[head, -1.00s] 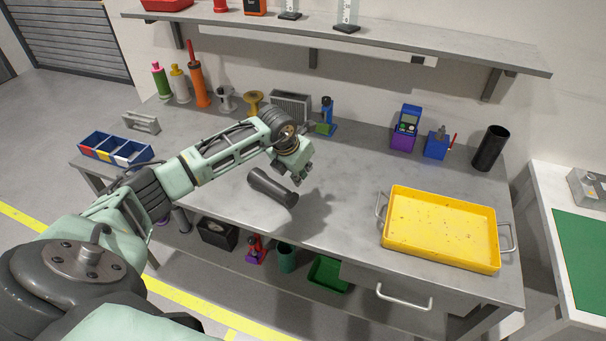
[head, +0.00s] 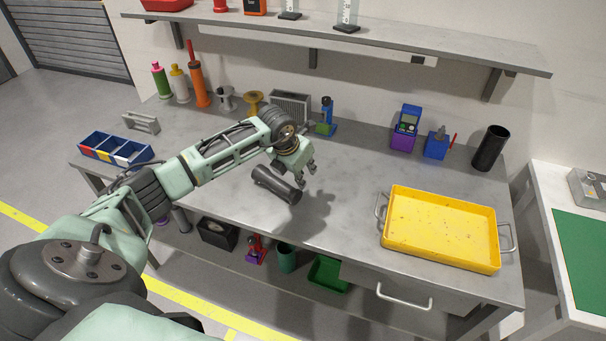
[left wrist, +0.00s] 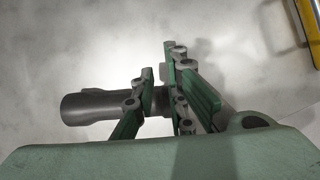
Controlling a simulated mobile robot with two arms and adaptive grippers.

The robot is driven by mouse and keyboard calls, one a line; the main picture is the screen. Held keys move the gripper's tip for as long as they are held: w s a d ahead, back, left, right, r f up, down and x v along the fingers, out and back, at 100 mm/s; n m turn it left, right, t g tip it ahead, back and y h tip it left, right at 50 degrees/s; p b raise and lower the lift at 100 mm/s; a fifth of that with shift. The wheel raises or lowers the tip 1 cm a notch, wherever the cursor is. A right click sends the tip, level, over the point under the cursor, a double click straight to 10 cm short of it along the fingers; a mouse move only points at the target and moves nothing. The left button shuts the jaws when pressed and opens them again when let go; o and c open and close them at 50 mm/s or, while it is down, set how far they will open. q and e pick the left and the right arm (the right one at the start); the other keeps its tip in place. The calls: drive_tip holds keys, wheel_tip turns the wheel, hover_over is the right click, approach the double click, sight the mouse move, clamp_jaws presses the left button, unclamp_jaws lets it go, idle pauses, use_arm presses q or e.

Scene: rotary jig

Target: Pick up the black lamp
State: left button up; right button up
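The black lamp (head: 275,185), a dark cylinder, lies on its side on the grey workbench, slanting down to the right. My left gripper (head: 306,176) is over the bench, close beside the lamp's right end in the head view. Its fingers are parted. In the left wrist view the lamp (left wrist: 92,106) runs sideways behind the fingers (left wrist: 160,98), which cross in front of its middle and right part and hide them. A piece of the lamp shows in the gap between them. I see no grip on it. My right gripper is not in view.
A yellow tray (head: 440,230) with handles stands at the right, with clear bench between. A black open cylinder (head: 490,149), a blue and purple device (head: 406,129) and a blue vise-like block (head: 437,144) stand behind it. A blue divided bin (head: 115,149) is at the left.

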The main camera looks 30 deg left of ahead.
use_arm(q)
drive_tip(key=o, duration=0.9)
drive_tip(key=shift+c, duration=0.2)
drive_tip(key=shift+r, duration=0.1)
